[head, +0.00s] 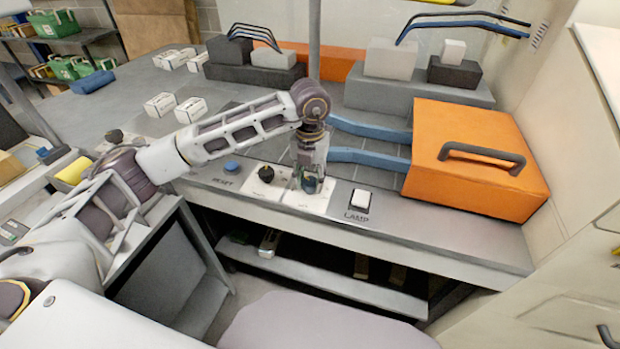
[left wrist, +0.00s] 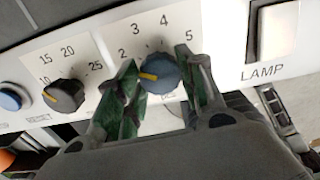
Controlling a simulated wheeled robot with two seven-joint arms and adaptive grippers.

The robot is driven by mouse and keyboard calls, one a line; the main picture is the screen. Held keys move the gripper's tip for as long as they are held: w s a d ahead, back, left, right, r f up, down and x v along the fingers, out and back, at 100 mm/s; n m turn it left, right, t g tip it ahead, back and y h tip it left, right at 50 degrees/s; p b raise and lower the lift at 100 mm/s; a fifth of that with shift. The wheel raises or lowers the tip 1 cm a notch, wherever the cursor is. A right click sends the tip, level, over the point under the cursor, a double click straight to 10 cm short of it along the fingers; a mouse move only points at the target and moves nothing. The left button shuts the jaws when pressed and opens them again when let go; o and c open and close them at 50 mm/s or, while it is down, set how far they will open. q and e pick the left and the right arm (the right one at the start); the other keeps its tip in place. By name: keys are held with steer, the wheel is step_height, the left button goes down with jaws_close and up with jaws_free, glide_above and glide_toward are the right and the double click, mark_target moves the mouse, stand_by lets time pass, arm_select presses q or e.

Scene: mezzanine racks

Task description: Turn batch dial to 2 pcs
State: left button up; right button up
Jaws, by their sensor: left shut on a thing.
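The batch dial (left wrist: 162,72) is a blue-grey round knob with a yellow pointer on a white plate marked 2, 3, 4, 5 and "pcs". In the left wrist view its pointer aims left, a little below the printed 2; a finger hides the part of the scale there. My left gripper (left wrist: 163,88) has its green-padded fingers on both sides of the dial and is shut on it. In the head view the left gripper (head: 311,180) reaches down onto the panel and mostly hides the dial. My right gripper is in neither view.
Left of the dial is a black knob (left wrist: 64,96) with a scale of 10 to 25, then a blue reset button (left wrist: 10,98). Right of it is a white lamp switch (left wrist: 277,32). An orange box (head: 475,150) with a handle stands at the right, with blue bars beside it.

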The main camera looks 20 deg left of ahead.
mark_target(310, 181)
arm_select(q)
steer(key=shift+n, duration=0.3)
steer(key=o, duration=1)
steer(key=shift+r, duration=6)
